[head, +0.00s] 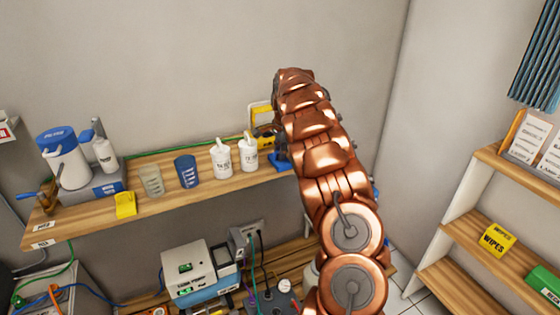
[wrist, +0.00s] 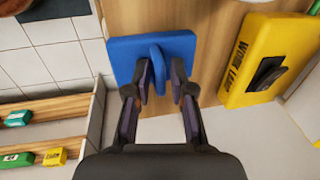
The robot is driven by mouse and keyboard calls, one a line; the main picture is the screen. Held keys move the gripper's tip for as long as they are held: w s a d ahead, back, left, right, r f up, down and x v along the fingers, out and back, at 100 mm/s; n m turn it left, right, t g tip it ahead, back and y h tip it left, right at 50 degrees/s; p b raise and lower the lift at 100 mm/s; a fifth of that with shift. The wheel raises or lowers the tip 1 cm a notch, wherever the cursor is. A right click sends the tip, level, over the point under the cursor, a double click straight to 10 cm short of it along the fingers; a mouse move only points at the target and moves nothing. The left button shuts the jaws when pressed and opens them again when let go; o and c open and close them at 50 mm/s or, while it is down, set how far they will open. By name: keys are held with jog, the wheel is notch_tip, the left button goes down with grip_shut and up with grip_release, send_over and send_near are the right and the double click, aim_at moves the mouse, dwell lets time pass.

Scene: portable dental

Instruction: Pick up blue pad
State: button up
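The blue pad (wrist: 127,52) is a flat blue square with a raised blue grip in its middle. In the wrist view it lies on the wooden shelf (wrist: 207,40). In the head view only its left part (head: 279,164) shows at the shelf's right end, beside my arm. My gripper (wrist: 161,70) is open over the pad, with a finger on each side of the raised grip. A gap shows at the right finger; contact at the left finger is unclear. My arm hides the gripper in the head view.
A yellow work lamp (wrist: 262,60) stands right of the pad in the wrist view. Two white bottles (head: 222,160), a blue cup (head: 187,171) and a yellow item (head: 125,204) line the shelf leftward. Yellow wipes (head: 495,240) sit on the right-hand shelves.

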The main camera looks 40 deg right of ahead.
jog(key=shift+c, duration=0.5)
grip_shut()
